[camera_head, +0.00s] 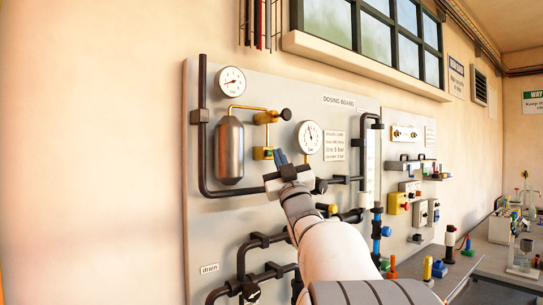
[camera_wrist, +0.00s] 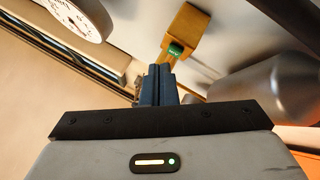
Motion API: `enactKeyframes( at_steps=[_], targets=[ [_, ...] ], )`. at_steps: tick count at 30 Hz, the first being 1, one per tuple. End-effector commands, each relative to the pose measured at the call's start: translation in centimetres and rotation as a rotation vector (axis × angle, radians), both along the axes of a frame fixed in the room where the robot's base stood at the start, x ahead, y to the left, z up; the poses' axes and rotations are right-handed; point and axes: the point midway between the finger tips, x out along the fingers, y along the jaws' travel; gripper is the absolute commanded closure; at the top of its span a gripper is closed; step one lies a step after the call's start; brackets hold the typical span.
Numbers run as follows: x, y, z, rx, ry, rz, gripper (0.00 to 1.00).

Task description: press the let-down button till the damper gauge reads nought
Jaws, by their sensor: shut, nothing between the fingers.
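A brass block (camera_head: 259,153) on the dosing board carries a small green button, which shows in the wrist view (camera_wrist: 176,49). My gripper (camera_head: 281,156) is shut and empty, its blue fingers pointing up at the board just right of the block. In the wrist view the fingertips (camera_wrist: 159,68) lie just short of the green button; I cannot tell whether they touch. A round gauge (camera_head: 231,81) is at upper left, above a steel vessel (camera_head: 230,150). A second gauge (camera_head: 309,137) is right of my gripper. The labels do not show which is the damper gauge; readings are too small.
A brass valve with a black knob (camera_head: 286,114) sits above the block. Dark pipes (camera_head: 340,180) run close to the right of my gripper. A bench with bottles (camera_head: 520,215) stands at far right. The wall at left is bare.

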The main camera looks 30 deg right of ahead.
Motion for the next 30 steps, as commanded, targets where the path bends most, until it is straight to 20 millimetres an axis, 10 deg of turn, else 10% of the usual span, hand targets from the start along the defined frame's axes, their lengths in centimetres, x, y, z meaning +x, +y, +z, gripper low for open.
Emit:
enactKeyframes(
  at_steps=[15, 30],
  targets=[
    [-4.6, -0.7, -0.1, -0.001, -0.001, -0.002, 1.00],
    [-4.9, -0.7, 0.0, 0.000, 0.000, 0.000, 1.00]
  ],
)
